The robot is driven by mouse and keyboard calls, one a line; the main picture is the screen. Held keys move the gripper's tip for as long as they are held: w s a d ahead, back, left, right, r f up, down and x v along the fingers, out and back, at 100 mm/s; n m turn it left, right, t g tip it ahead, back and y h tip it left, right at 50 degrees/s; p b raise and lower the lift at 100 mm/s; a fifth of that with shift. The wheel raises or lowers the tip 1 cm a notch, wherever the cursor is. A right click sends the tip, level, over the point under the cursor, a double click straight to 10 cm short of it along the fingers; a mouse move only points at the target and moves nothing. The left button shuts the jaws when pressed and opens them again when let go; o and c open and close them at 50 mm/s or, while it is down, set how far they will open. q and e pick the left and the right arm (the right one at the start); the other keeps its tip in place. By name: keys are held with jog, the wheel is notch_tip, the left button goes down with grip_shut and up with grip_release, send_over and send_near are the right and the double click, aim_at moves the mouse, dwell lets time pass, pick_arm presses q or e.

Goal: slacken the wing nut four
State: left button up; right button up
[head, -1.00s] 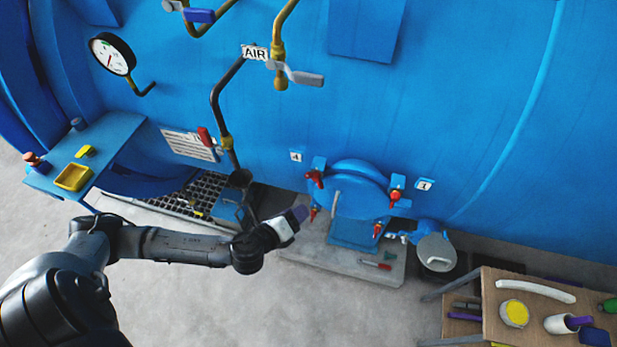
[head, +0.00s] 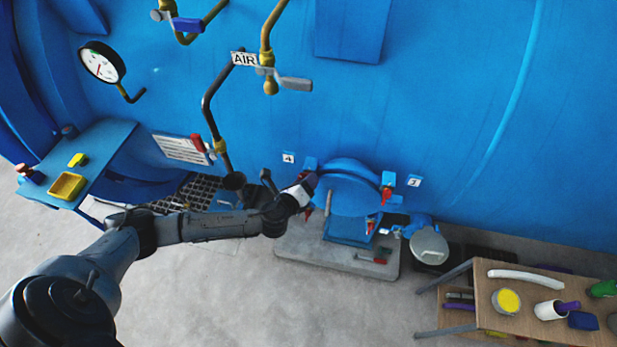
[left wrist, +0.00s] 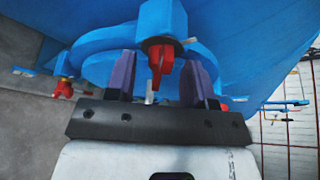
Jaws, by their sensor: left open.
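The round blue hatch (head: 350,190) sits low on the blue vessel, with red wing nuts around its rim. The label 4 (head: 288,158) is at its upper left. My left gripper (head: 309,182) is at the rim just below that label and hides the wing nut there. In the left wrist view, this red wing nut four (left wrist: 160,64) stands between the two purple fingers of the left gripper (left wrist: 160,78). The fingers are open, with gaps visible on both sides of the nut. My right gripper is not in view.
Another red wing nut (head: 386,195) is at the hatch's right, near the label 2 (head: 414,181). A red-handled tool (head: 372,260) lies on the grey slab (head: 310,256) below. A pipe (head: 211,110) runs down left of the hatch. A wooden table (head: 480,312) stands at lower right.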

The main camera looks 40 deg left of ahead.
pick_arm(q)
jog(key=shift+x, duration=0.9)
grip_shut()
jog(key=shift+f+b, duration=0.2)
jog(key=shift+b, duration=0.35)
jog(key=n+t+b, duration=0.1)
jog(key=n+b, duration=0.3)
jog(key=b, duration=0.2)
jog(key=n+t+b, duration=0.2)
jog(key=n+b, duration=0.2)
jog(key=b, duration=0.2)
jog(key=n+t+b, duration=0.2)
jog(key=n+b, duration=0.3)
jog(key=b, duration=0.1)
jog(key=n+y+b, duration=0.1)
jog(key=n, duration=0.1)
jog(key=n+t+b, duration=0.1)
jog(key=n+b, duration=0.1)
jog(key=shift+r+n+y, duration=0.25)
jog(key=shift+n+y, duration=0.15)
jog(key=shift+r+n+y+b, duration=0.1)
jog(key=shift+n+y+b, duration=0.45)
jog(key=shift+n, duration=0.55)
jog(key=shift+r+n+y, duration=0.1)
jog(key=shift+n+y, duration=0.15)
jog(key=shift+n, duration=0.05)
